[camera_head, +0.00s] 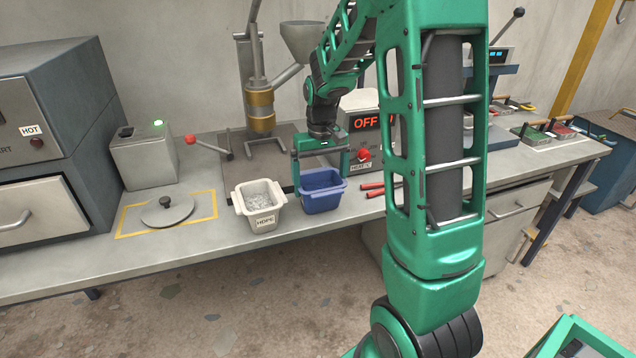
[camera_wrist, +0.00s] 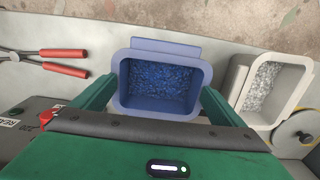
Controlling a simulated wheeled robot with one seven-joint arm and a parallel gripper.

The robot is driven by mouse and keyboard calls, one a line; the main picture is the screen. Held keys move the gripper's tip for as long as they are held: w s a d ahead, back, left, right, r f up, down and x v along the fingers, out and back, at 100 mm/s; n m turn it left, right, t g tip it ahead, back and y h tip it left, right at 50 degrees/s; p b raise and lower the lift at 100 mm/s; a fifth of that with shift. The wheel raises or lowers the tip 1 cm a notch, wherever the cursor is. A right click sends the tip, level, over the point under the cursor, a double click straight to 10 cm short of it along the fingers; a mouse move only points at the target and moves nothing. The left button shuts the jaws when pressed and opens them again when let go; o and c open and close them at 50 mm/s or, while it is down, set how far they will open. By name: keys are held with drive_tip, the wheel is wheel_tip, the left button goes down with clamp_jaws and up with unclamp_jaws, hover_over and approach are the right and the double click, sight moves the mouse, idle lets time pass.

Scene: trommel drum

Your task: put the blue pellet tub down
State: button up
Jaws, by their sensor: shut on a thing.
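The blue pellet tub (camera_head: 323,199) is near the front edge of the bench, just right of the white HDPE tub (camera_head: 262,214).
The white tub also shows in the wrist view (camera_wrist: 237,82), close beside the blue one. Red-handled tongs (camera_wrist: 62,62) lie on the other side. A heater box reading OFF (camera_head: 364,122) stands behind. A round lid (camera_head: 167,212) lies within a yellow outline (camera_head: 128,222) at left.

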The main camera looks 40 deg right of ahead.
drive_tip(key=o, duration=1.1)
wheel_tip(320, 180, up, 12)
drive_tip(key=s+a+f+m, duration=0.1)
drive_tip(key=s+f, duration=0.1)
drive_tip(key=s, duration=1.2)
drive_tip(key=s+a+f+m, duration=0.2)
drive_tip(key=s+f, duration=0.1)
drive_tip(key=s, duration=1.1)
drive_tip(key=shift+s+f, duration=0.15)
drive_tip(key=shift+f, duration=0.05)
